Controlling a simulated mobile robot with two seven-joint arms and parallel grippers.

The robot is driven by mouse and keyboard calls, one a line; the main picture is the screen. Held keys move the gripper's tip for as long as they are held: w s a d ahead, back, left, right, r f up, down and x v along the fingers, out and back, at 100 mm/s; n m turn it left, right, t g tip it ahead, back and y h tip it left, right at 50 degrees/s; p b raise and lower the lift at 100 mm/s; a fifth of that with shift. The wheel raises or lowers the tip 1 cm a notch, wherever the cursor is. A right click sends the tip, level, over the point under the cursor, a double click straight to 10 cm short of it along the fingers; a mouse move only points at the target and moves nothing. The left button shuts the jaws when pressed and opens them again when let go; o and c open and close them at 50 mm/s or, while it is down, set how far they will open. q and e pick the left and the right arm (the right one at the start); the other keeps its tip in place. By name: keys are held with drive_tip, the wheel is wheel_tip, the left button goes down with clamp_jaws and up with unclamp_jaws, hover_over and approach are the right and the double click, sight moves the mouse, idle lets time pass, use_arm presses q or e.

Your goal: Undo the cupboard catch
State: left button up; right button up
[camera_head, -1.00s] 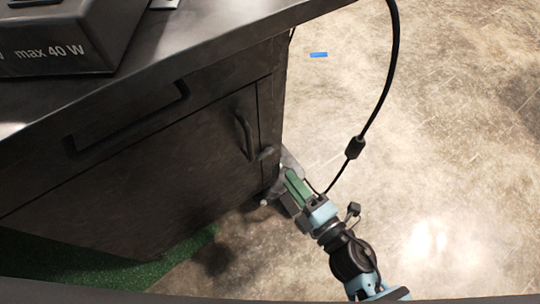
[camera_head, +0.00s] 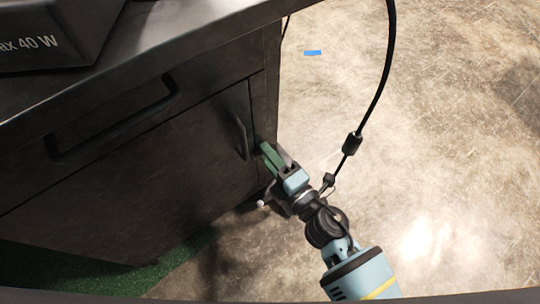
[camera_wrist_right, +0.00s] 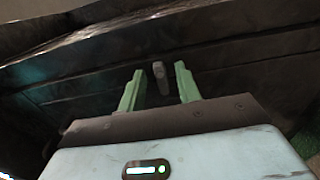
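The dark cupboard door (camera_head: 150,185) is closed in the front of the console, with an upright bar handle (camera_head: 241,137) near its right edge. In the right wrist view the catch (camera_wrist_right: 161,76), a small dark grey lever, points roughly up and down on the cupboard front. My right gripper (camera_head: 272,155) is at the cupboard's right edge, just right of the handle. Its two green fingers are apart, one on each side of the catch in the wrist view (camera_wrist_right: 158,85); I cannot tell whether they touch it. My left gripper is not in view.
A drawer with a bar handle (camera_head: 115,118) is above the door. A dark box marked "40 W" (camera_head: 50,35) stands on the worktop (camera_head: 190,35). A black cable (camera_head: 378,90) hangs right of the console. The floor at right is open, with blue tape (camera_head: 312,52).

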clamp_jaws()
use_arm(q)
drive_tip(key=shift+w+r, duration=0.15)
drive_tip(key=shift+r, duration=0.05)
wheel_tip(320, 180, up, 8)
drive_tip(key=p, duration=0.9)
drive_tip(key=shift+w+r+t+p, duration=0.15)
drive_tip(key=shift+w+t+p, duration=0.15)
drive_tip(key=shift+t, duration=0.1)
use_arm(e)
drive_tip(key=m, duration=1.7)
drive_tip(key=shift+m, duration=0.4)
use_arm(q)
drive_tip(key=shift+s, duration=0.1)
use_arm(e)
unclamp_jaws()
